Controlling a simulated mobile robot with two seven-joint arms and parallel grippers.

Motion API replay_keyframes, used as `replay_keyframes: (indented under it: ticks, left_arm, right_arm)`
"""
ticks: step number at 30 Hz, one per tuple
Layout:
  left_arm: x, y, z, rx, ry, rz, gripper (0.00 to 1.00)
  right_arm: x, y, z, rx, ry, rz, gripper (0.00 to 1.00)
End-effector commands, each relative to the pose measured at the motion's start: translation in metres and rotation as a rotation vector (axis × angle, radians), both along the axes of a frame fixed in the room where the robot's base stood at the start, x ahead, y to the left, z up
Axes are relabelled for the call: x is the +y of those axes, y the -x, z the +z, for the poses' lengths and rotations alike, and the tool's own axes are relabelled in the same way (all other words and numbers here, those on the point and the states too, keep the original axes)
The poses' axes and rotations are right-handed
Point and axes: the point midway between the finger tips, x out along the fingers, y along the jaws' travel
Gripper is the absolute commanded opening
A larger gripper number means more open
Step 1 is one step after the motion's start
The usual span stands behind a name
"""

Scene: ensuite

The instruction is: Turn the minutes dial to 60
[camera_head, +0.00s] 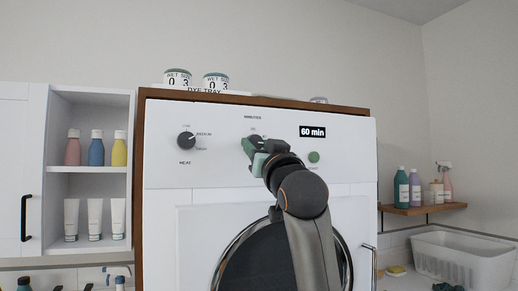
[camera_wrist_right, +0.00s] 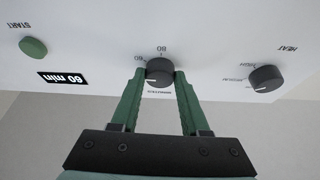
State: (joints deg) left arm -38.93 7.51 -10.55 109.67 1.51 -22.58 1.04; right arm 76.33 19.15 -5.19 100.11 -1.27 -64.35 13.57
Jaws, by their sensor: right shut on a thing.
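The minutes dial (camera_wrist_right: 159,71) is a dark round knob on the white front panel of the machine (camera_head: 163,120). In the right wrist view my right gripper (camera_wrist_right: 159,76) has its green fingers on either side of the dial, shut on it. In the head view the right gripper (camera_head: 256,149) covers most of the dial. My left gripper is not clearly in view.
The heat dial (camera_head: 186,140) is left of the minutes dial, and the green start button (camera_head: 314,157) is right. A round door (camera_head: 245,257) is below. Two tins (camera_head: 178,78) stand on top. A shelf (camera_head: 90,169) with bottles is at left, a white basket (camera_head: 463,258) at right.

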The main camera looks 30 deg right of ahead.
Motion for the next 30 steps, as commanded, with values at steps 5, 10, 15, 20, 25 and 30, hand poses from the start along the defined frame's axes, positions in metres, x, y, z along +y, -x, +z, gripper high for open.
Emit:
replay_keyframes:
  ticks: [5, 10, 15, 20, 25, 30]
  left_arm:
    - [0.0, -0.0002, 0.0013, 0.0, 0.0, 0.0, 0.0]
    - [0.0, -0.0002, 0.0039, 0.0, 0.0, 0.0, 0.0]
    - [0.0, -0.0002, 0.0062, -0.001, 0.0, 0.0, 0.0]
    - [0.0, -0.0003, 0.0076, -0.001, 0.0, 0.0, 0.0]
    - [0.0001, -0.0003, 0.0082, -0.001, 0.0, 0.0, 0.0]
    - [0.0001, -0.0004, 0.0082, -0.001, 0.0, 0.0, 0.0]
  right_arm:
    - [0.0037, -0.0019, -0.001, -0.031, -0.158, 0.005, 0.0]
    - [0.0043, -0.0022, -0.0004, -0.06, -0.28, 0.005, 0.0]
    - [0.0046, -0.0021, 0.0, -0.082, -0.371, 0.002, 0.0]
    - [0.0045, -0.002, 0.0001, -0.096, -0.426, 0.001, 0.0]
    - [0.0047, -0.0019, 0.0002, -0.103, -0.455, 0.001, 0.0]
    - [0.0042, -0.0018, 0.0001, -0.106, -0.461, 0.0, 0.0]
